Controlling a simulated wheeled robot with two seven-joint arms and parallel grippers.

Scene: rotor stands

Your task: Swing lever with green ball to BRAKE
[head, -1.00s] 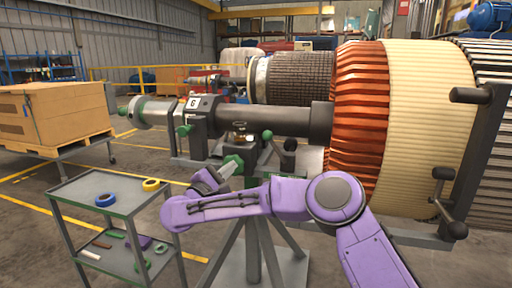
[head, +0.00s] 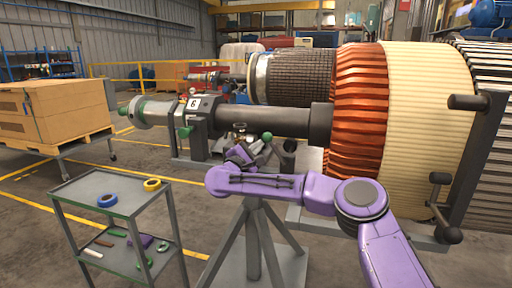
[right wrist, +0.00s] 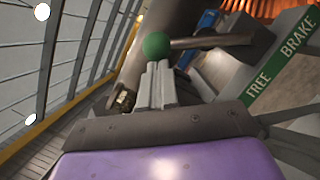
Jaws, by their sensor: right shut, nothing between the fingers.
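The green ball (head: 267,137) tops a lever beside the shaft's support in the head view. In the right wrist view, the green ball (right wrist: 156,45) sits on a grey lever rod (right wrist: 215,42) that runs to the right. A green label (right wrist: 280,65) reads FREE at its near end and BRAKE at its far end. My right gripper (right wrist: 159,68) is shut and empty, its fingertips just below the ball in the picture; I cannot tell whether they touch. In the head view, my right gripper (head: 253,151) is by the stand head, hiding part of it. My left gripper is not in view.
The dark shaft (head: 265,120) and orange and cream rotor (head: 425,130) lie just behind my right arm. A dark knob (head: 290,144) is right of the green ball. A tool trolley (head: 90,188) stands left; open floor lies between it and the stand.

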